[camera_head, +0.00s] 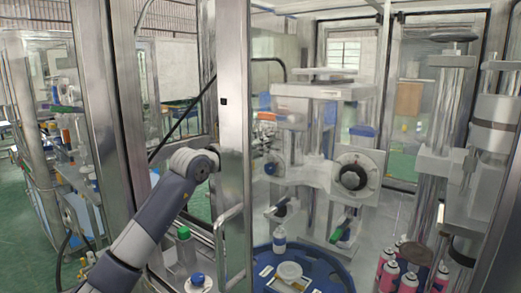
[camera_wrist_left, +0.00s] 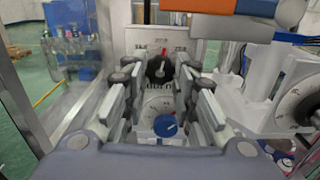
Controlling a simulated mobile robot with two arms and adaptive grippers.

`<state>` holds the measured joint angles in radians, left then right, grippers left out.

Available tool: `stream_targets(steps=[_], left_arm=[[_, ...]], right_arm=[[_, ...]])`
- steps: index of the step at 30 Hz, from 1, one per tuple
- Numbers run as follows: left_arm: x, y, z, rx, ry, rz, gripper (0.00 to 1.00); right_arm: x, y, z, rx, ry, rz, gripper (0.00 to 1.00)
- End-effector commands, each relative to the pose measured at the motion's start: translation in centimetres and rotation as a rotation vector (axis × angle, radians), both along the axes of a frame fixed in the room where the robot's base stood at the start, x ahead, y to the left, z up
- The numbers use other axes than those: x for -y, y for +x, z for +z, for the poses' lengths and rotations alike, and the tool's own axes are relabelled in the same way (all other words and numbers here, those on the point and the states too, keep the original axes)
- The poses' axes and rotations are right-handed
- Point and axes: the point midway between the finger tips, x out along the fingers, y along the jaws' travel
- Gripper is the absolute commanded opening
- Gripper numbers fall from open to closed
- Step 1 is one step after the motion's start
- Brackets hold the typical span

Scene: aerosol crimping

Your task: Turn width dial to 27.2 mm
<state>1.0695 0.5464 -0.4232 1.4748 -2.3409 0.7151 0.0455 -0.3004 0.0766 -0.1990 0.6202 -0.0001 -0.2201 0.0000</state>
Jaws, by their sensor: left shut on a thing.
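In the left wrist view, a black dial knob (camera_wrist_left: 158,70) with a red mark above it sits on a pale plate (camera_wrist_left: 188,53) with small printed labels. The labels are too small to read, so I cannot tell the setting. My left gripper (camera_wrist_left: 157,76) has its fingertips on either side of this knob and is shut on it. A blue knob (camera_wrist_left: 166,126) on a white scale disc shows below, between the fingers and nearer the camera. In the head view my left arm reaches in from the left, and its gripper is hidden behind a metal post (camera_head: 234,130). My right gripper is not seen.
A larger black dial (camera_head: 352,176) is on the machine, right of the post. A blue turntable (camera_head: 335,278) carries a small bottle (camera_head: 279,240). Pink cans (camera_head: 387,275) stand at the lower right. The post and its handle (camera_head: 221,243) stand close to my left arm.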

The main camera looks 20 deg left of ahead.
Motion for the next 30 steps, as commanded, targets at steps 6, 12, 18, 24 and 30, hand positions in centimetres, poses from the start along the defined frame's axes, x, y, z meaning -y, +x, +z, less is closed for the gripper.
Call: stream_targets(steps=[6,12,18,24,30], left_arm=[[-0.1,0.0,-0.4,0.066,0.177,0.002,0.02],[0.0,0.0,-0.4,0.117,0.326,0.000,0.02],[-0.1,0.0,-0.3,0.157,0.439,0.001,0.02],[-0.1,0.1,-0.2,0.180,0.505,0.000,0.02],[0.0,0.1,-0.2,0.190,0.532,-0.001,0.02]], right_arm=[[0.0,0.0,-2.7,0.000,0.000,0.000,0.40],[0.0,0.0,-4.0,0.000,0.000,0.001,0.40],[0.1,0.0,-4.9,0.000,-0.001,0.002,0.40],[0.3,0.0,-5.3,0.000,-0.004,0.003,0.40],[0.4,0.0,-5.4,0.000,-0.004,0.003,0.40]])
